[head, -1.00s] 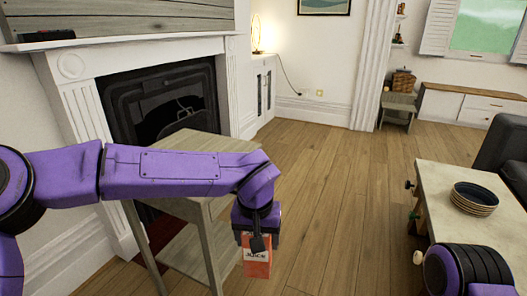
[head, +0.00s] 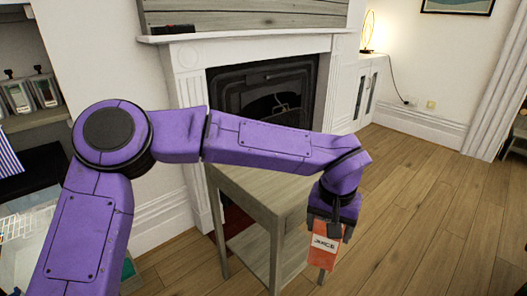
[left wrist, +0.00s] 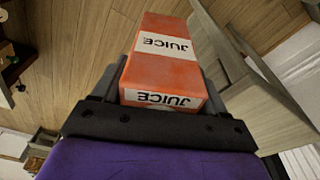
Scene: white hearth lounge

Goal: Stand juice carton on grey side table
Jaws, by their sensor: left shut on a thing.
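The juice carton (head: 324,246) is orange-red with a white JUICE label. My left gripper (head: 333,222) is shut on it and holds it pointing down, in front of and to the right of the grey side table in the head view. In the left wrist view the carton (left wrist: 167,62) sits between the two fingers (left wrist: 160,90). The grey side table (head: 262,198) has a wooden top, thin legs and a lower shelf. My left arm crosses over the table and hides part of its top. My right gripper is not in view.
A white fireplace (head: 190,88) with a black insert stands behind the table. Shelves with jars (head: 30,95) are at the left. A white cabinet (head: 362,92) stands at the back. The wooden floor at the right (head: 430,210) is clear.

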